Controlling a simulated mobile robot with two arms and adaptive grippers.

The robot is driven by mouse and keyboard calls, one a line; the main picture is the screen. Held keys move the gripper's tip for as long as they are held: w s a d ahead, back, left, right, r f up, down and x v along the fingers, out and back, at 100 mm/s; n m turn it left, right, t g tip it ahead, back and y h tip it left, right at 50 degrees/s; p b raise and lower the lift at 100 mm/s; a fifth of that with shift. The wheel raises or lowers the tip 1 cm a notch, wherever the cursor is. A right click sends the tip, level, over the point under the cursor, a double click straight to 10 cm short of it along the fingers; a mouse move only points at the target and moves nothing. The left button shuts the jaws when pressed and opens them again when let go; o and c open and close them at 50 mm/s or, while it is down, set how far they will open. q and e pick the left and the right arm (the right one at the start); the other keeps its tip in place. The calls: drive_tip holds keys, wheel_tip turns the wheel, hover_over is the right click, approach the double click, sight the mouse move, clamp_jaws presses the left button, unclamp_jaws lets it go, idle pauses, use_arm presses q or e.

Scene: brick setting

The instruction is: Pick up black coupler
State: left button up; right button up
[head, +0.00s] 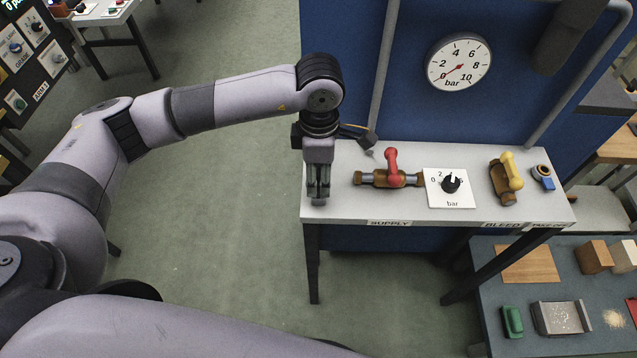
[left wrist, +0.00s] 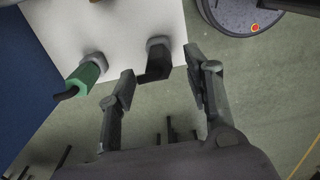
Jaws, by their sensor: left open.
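In the left wrist view the black coupler (left wrist: 154,68) sits at a round grey fitting near the edge of a white surface. My left gripper (left wrist: 160,74) is open, with one finger on each side of the coupler's near end. Nothing shows the fingers closed on it, and I cannot tell whether either touches it. In the head view my left gripper (head: 318,192) points down at the left end of the white bench (head: 345,208). I cannot make out the black coupler there. My right gripper is not in view.
A green coupler (left wrist: 84,77) with a dark hose sits left of the black one in the wrist view. On the bench are a red-handled valve (head: 391,170), a black regulator knob (head: 450,184) and a yellow-handled valve (head: 507,175). A blue panel (head: 400,110) stands behind.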

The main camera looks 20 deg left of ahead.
sight(318, 181)
use_arm(q)
wheel_tip(318, 181, down, 4)
drive_tip(key=shift+a+r+p, duration=0.1)
drive_tip(key=shift+r+p, duration=0.1)
drive_tip(key=shift+p, duration=0.75)
drive_tip(key=shift+f, duration=0.6)
drive_tip(key=shift+w, duration=0.1)
drive_tip(key=shift+c, duration=0.6)
clamp_jaws()
